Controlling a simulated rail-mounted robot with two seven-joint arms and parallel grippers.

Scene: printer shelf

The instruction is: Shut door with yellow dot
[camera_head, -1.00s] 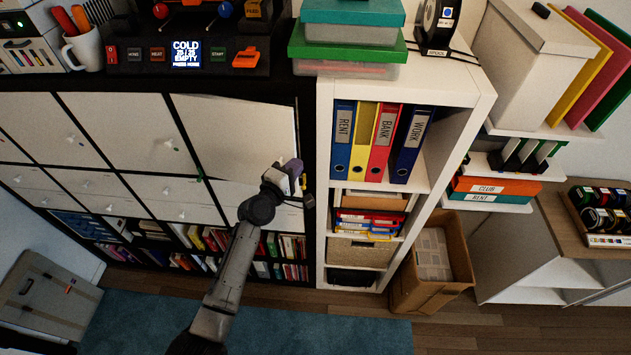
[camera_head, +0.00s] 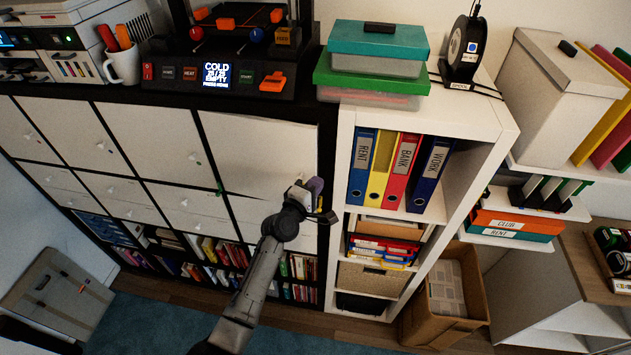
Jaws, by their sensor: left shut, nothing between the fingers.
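The white cabinet door (camera_head: 255,150) at the right end of the top row stands behind my left gripper. Its top edge slants against the dark frame, so it looks slightly ajar. No yellow dot can be made out on it; my gripper covers part of its lower right. My left gripper (camera_head: 306,188) is shut and empty at the door's right edge; I cannot tell whether it touches. Other doors show a green dot (camera_head: 198,164) and a reddish dot (camera_head: 111,146). My right gripper is not in view.
A white shelf (camera_head: 334,175) with binders stands just right of the door. The printer panel (camera_head: 216,75) and stacked boxes (camera_head: 378,45) are above. A cardboard box (camera_head: 468,325) sits on the floor at right. A grey case (camera_head: 55,295) leans at left.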

